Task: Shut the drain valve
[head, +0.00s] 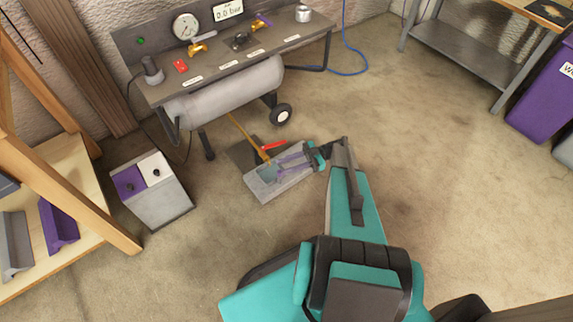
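A brass-coloured pipe (246,135) runs down from under the grey tank to the floor. A red lever (275,145), which looks like the drain valve's handle, sits near its lower end; its exact setting is too small to tell. My gripper (280,166) is low over a grey tray, just below and right of the lever. Its two purplish fingers point left and look spread, with nothing seen between them. The lever looks apart from the fingers.
The grey tray (262,193) lies on the floor beside a dark mat (241,155). The tank (228,92) hangs under a bench with a gauge (186,26) and a display reading 0.0 bar. A wheel (281,114) stands close behind.

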